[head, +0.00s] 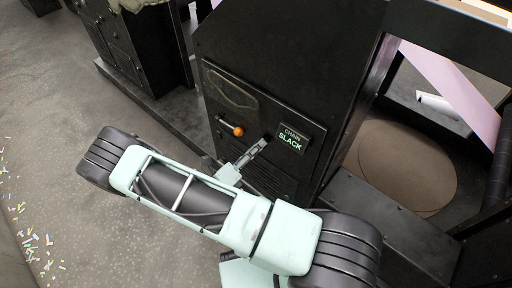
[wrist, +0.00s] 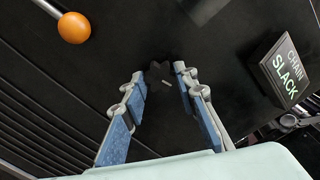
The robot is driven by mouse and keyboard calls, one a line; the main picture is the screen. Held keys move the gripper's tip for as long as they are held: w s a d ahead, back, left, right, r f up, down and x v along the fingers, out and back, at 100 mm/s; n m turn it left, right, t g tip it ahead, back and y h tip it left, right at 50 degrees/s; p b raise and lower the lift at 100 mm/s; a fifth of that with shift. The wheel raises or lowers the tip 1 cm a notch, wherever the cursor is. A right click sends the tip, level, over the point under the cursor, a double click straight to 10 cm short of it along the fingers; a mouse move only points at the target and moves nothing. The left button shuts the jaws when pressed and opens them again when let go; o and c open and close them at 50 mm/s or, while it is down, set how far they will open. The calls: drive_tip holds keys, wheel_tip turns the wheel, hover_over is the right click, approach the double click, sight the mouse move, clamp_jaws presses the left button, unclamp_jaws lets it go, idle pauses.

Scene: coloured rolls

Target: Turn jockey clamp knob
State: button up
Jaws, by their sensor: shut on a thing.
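The jockey clamp knob, a small black lobed knob (wrist: 156,75), sits on the dark machine panel in the wrist view. It is hard to tell from the black panel behind it. My gripper (wrist: 159,70) has its two blue-padded fingers on either side of the knob and is shut on it. In the head view my gripper (head: 262,145) reaches the panel just left of the lit sign, and the knob is mostly hidden at its tips.
A lit "CHAIN SLACK" sign (head: 290,139) is right of my gripper; it also shows in the wrist view (wrist: 285,70). An orange-ended lever (head: 238,131) is close on the left. Vent slots (wrist: 50,105) lie lower left. Open floor (head: 60,130) is at left.

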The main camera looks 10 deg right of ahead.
drive_tip(key=n, duration=1)
drive_tip(key=shift+n, duration=0.4)
idle(0.4)
drive_tip(key=o, duration=1.2)
drive_tip(key=shift+c, duration=0.2)
drive_tip(key=v, duration=1.2)
